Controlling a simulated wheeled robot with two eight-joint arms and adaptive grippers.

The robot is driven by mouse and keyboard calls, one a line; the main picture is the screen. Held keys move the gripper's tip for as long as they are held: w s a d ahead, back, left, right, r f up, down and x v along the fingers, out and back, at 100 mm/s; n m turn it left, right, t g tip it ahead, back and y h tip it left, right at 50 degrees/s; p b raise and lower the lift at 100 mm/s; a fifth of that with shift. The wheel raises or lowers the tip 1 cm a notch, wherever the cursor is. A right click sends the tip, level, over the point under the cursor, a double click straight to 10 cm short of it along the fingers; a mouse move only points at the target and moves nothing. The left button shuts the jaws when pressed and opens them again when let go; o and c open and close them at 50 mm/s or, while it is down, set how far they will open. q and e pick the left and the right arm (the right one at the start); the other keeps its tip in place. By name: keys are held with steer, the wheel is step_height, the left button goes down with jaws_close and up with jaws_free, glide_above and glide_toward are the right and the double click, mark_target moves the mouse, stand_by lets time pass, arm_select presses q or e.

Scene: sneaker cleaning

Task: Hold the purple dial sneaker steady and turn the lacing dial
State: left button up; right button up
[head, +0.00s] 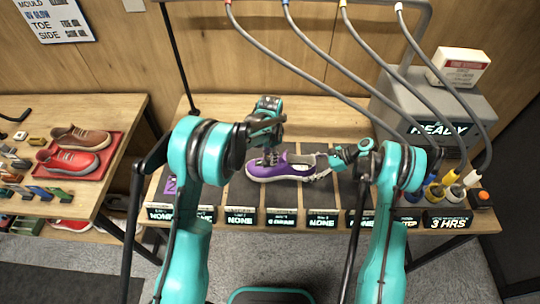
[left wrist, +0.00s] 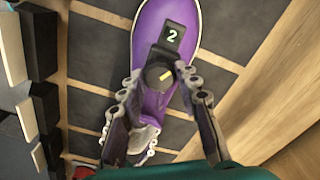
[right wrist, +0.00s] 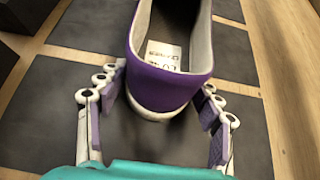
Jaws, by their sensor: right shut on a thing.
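The purple dial sneaker (head: 262,172) lies on a dark grey mat, toe to the left and heel to the right. In the left wrist view its dark round dial (left wrist: 158,75), with a yellow mark, sits below a small tag reading "2". My left gripper (left wrist: 158,79) is open above the sneaker, one finger on each side of the dial; the left finger is clear of it, and the right finger is close to its edge. My right gripper (right wrist: 161,82) is shut on the heel of the sneaker (right wrist: 170,82), fingers at both sides. The arms partly hide the sneaker in the head view.
Dark mats on the wooden bench carry several placards (head: 321,220) along the front edge. A grey "READY" box (head: 440,120) stands at the back right, near small bottles. A left table holds a red tray (head: 108,143) with shoes. Cables hang overhead.

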arm_select(q)
steer(key=o, duration=0.4)
steer(key=shift+c, duration=0.2)
steer(key=shift+r, duration=0.1)
step_height(320, 180, up, 12)
arm_select(e)
steer(key=o, duration=1.5)
steer(key=shift+c, duration=0.2)
